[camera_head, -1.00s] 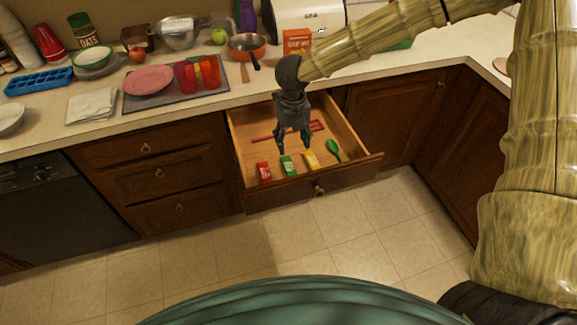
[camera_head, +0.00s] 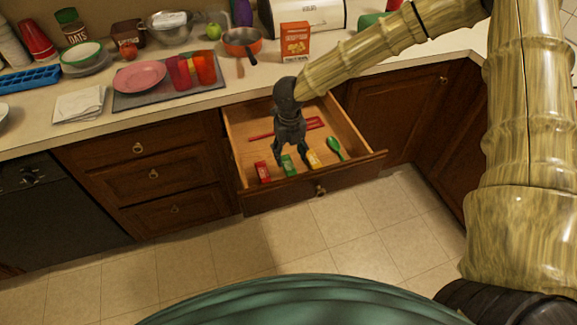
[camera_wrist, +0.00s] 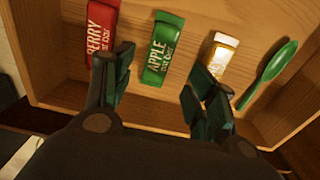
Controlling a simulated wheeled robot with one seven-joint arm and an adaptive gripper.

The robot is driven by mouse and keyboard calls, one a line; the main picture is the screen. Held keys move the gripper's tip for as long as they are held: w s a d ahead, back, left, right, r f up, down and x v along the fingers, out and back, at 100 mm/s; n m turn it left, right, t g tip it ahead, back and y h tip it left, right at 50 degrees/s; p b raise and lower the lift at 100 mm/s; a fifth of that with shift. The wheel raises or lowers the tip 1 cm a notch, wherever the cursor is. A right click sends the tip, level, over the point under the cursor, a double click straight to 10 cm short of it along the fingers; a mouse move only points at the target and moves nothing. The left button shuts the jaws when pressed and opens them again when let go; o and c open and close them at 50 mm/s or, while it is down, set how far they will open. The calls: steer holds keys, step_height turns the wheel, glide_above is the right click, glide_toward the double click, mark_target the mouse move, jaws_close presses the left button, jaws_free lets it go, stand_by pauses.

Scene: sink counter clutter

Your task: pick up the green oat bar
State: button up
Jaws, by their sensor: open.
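The green oat bar (camera_head: 288,165), labelled apple, lies in the open wooden drawer between a red bar and a yellow item. In the wrist view the green bar (camera_wrist: 163,48) sits ahead of and between the fingers, not touching either. My gripper (camera_head: 290,155) is open and empty, pointing down over the drawer, with its fingertips near the green bar. In the wrist view my gripper (camera_wrist: 160,82) shows its two fingers apart, the left one close to the red bar and the right one near the yellow item.
The red berry bar (camera_wrist: 101,32) lies left of the green one. The yellow item (camera_wrist: 221,57) and a green spoon (camera_wrist: 270,72) lie to the right. A red utensil (camera_head: 262,135) lies deeper in the drawer (camera_head: 235,165). The counter behind holds dishes and an orange box (camera_head: 295,42).

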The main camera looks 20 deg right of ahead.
mark_target(289, 165)
steer(key=shift+w+a+f+p, duration=0.15)
steer(key=shift+f+p, duration=0.65)
steer(key=shift+f, duration=1.9)
steer(key=c, duration=1)
